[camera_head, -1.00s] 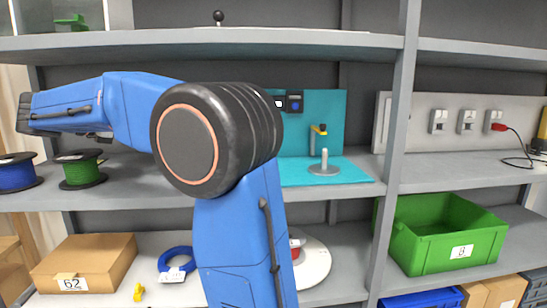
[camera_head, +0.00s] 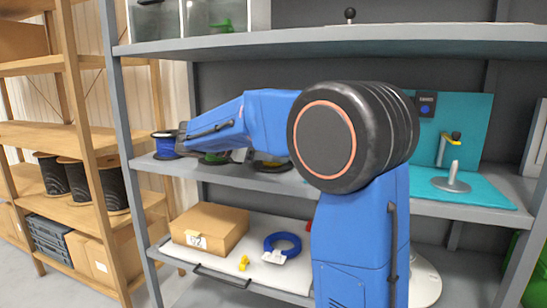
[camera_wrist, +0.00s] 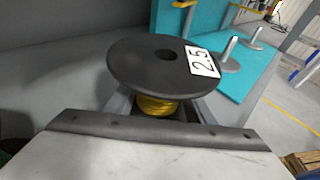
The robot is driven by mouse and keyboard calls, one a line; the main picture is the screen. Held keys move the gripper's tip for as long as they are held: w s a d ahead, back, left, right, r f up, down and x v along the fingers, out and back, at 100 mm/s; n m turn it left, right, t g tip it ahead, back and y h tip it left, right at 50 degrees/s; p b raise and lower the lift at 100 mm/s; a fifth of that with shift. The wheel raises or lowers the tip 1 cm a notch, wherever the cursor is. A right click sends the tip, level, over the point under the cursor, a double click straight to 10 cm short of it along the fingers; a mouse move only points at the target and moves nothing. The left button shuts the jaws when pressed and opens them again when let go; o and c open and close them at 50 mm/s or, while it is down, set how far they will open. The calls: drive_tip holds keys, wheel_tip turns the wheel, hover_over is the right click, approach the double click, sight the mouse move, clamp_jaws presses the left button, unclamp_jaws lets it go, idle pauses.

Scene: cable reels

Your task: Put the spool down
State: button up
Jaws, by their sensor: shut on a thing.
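The spool (camera_wrist: 150,68) has a black flange with a white "2.5" label and yellow wire below it. In the wrist view my gripper (camera_wrist: 160,108) is shut on it, with grey fingers on both sides of the wire. The flange looks upright and roughly level. In the head view a dark spool with a hint of yellow (camera_head: 271,166) shows under my blue forearm at the middle shelf's height and is probably the same one. My gripper is mostly hidden there by the arm. I cannot tell whether the spool touches the shelf.
A blue spool (camera_head: 165,146) and a partly hidden green spool (camera_head: 213,159) stand on the middle shelf (camera_head: 150,167) at left. A teal mat (camera_head: 478,192) with a steel post lies right. Below are a cardboard box (camera_head: 210,226) and a blue coil (camera_head: 283,246).

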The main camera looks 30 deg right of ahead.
drive_tip(key=shift+f, duration=0.15)
drive_tip(key=o, duration=1.6)
drive_tip(key=shift+o, duration=0.2)
drive_tip(key=shift+a, duration=0.25)
drive_tip(key=v, duration=1.1)
drive_tip(key=shift+a+r, duration=0.2)
drive_tip(key=shift+a, duration=0.05)
